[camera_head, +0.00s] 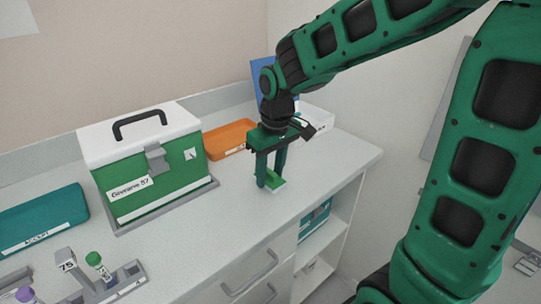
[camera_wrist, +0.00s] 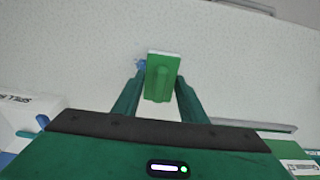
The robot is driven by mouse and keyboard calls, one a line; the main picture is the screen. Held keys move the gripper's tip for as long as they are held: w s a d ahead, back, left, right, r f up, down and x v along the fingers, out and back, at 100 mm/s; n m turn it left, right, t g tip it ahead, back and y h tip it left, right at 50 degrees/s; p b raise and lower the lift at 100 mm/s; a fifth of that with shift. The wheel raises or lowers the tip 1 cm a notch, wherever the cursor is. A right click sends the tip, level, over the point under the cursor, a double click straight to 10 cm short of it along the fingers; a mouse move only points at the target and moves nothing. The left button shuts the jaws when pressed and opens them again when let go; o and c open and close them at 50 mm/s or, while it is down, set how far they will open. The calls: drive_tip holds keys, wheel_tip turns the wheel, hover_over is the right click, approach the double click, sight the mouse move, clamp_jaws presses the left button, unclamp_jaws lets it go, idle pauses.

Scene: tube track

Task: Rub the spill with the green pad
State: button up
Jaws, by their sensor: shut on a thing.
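My gripper (camera_head: 268,182) is over the right part of the white counter, pointing down, and is shut on the green pad (camera_head: 276,184). In the wrist view the pad (camera_wrist: 164,62) sits between the two fingers, its pale underside edge facing the counter. A small blue patch (camera_wrist: 140,64), which looks like the spill, shows just left of the pad; the rest of it may be hidden under the pad. I cannot tell whether the pad touches the counter. No spill shows in the head view.
A green cooler box (camera_head: 160,180) with a white lid stands in a grey tray on the counter (camera_head: 215,225). An orange tray (camera_head: 228,139), a teal tray (camera_head: 40,222) and a tube rack (camera_head: 128,278) are nearby. A white box (camera_head: 320,118) stands behind my gripper. The counter's front is clear.

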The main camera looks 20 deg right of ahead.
sight(269, 170)
drive_tip(key=shift+s+d+r, duration=0.1)
drive_tip(key=shift+r, duration=1.4)
drive_tip(key=shift+d+r, duration=0.1)
drive_tip(key=shift+r, duration=1.4)
drive_tip(key=shift+a, duration=0.1)
